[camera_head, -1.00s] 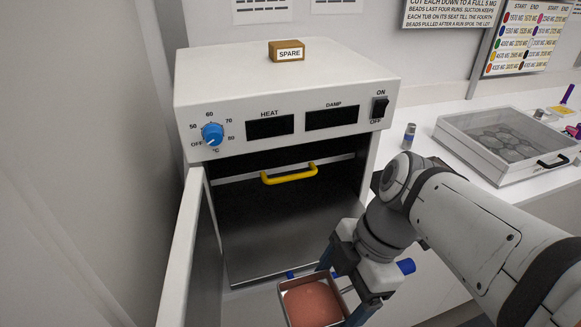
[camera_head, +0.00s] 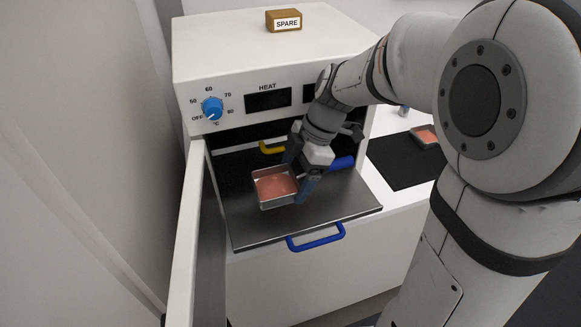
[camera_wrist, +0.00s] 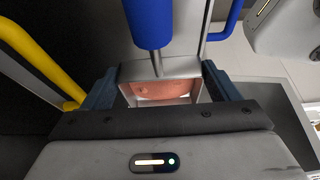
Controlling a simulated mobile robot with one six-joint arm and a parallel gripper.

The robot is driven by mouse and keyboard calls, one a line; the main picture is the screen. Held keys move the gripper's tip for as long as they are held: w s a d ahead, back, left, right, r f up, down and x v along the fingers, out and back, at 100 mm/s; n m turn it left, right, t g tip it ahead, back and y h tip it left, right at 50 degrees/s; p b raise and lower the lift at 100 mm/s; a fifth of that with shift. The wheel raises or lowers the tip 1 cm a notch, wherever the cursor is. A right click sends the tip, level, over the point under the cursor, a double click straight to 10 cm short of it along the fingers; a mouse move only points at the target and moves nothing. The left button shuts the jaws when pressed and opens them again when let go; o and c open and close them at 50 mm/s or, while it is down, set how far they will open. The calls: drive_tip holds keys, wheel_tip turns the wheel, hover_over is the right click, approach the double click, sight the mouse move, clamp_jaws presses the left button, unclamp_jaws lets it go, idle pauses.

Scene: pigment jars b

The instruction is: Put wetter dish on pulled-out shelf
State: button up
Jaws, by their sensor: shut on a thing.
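My gripper (camera_head: 298,175) is shut on a square metal dish (camera_head: 256,197) filled with a pinkish-red layer. The dish has a blue grip (camera_head: 343,163) on a stem, which also shows in the wrist view (camera_wrist: 149,22). The dish is over the middle of the pulled-out grey shelf (camera_head: 335,208) and looks about level. I cannot tell whether it touches the shelf. The shelf has a blue handle (camera_head: 316,240) at its front. A second dish (camera_head: 424,137) with similar red contents is on a black mat (camera_head: 398,165) at the right, partly hidden by my arm.
The cabinet's open door (camera_head: 192,240) stands along the shelf's left side. A yellow handle (camera_head: 271,147) of another shelf is inside, behind the dish. The cabinet's front panel (camera_head: 240,101) is above. A box marked SPARE (camera_head: 284,21) sits on top. Bare shelf surrounds the dish.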

sight(295, 184)
wheel_tip(295, 184, down, 3)
drive_tip(key=shift+f, duration=0.1)
wheel_tip(295, 184, down, 3)
drive_tip(key=shift+f+p, duration=0.1)
drive_tip(key=shift+p, duration=0.5)
drive_tip(key=shift+w+a+f, duration=0.1)
drive_tip(key=shift+w+f, duration=0.15)
drive_tip(key=shift+f, duration=0.05)
drive_tip(key=shift+f, duration=0.2)
drive_tip(key=o, duration=1.2)
drive_tip(key=shift+r, duration=0.1)
